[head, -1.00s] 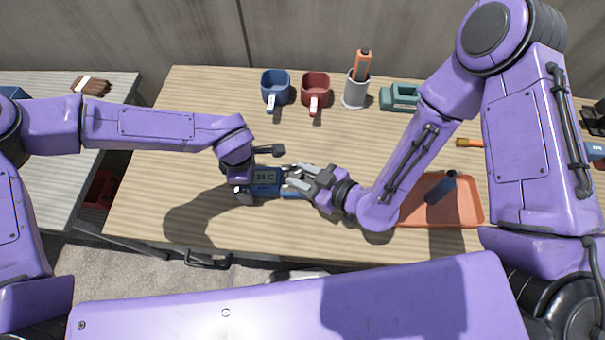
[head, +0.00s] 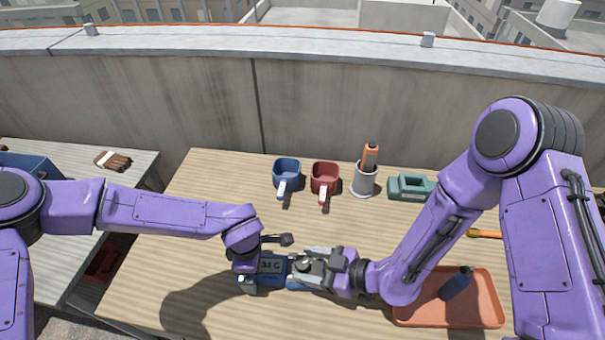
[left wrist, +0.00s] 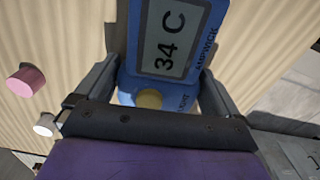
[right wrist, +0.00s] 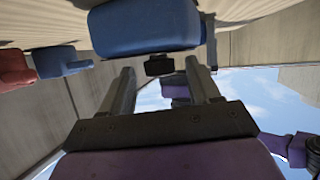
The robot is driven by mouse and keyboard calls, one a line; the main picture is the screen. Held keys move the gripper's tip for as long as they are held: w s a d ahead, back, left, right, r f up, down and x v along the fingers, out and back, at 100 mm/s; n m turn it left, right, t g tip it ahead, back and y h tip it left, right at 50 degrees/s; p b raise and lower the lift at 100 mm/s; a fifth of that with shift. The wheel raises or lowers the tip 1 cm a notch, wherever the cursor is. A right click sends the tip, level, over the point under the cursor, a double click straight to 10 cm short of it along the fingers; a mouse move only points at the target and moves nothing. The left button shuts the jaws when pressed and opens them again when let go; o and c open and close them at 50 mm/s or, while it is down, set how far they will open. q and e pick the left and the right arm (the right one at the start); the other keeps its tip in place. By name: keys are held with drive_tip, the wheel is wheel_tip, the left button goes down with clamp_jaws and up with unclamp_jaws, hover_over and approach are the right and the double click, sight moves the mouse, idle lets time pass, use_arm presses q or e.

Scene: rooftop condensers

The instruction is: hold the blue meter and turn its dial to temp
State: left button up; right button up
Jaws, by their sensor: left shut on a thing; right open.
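The blue meter (head: 272,265) is held over the front middle of the table, and its display reads about 34 C. My left gripper (head: 256,268) is shut on it. In the left wrist view the fingers stand on both sides of the meter (left wrist: 192,62), with a yellowish round part (left wrist: 149,98) between them. My right gripper (head: 305,263) is open at the meter's right end and covers much of it. In the right wrist view a blue block (right wrist: 145,28), apparently the meter, is just beyond the open fingers (right wrist: 160,85). The dial's setting cannot be seen.
Behind stand a blue mug (head: 286,171), a red mug (head: 324,176), a grey cup (head: 364,184) with an orange-handled tool and a green block-like item (head: 409,187). An orange tray (head: 415,318) with a dark blue bottle (head: 455,283) lies right.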

drive_tip(key=n+g, duration=0.3)
drive_tip(key=w+n+g+y, duration=0.1)
drive_tip(key=n+g, duration=0.2)
drive_tip(key=g, duration=0.1)
drive_tip(key=shift+w+d, duration=0.15)
drive_tip(key=s+v, duration=0.1)
drive_tip(key=v, duration=1)
drive_tip(key=w+a+r+m+t+h, duration=0.2)
drive_tip(key=w+a+r+m+t, duration=0.1)
drive_tip(key=m, duration=0.8)
drive_tip(key=w+a+r+m+t+h, duration=0.2)
drive_tip(key=w+a+r+m+t, duration=0.2)
drive_tip(key=w+m+t, duration=0.3)
drive_tip(key=w+a+r+m+t+h, duration=0.2)
drive_tip(key=m+t, duration=0.6)
drive_tip(key=m, duration=0.9)
wheel_tip(320, 180, up, 3)
drive_tip(key=w+a, duration=0.2)
drive_tip(key=w, duration=0.1)
drive_tip(key=shift+t, duration=0.3)
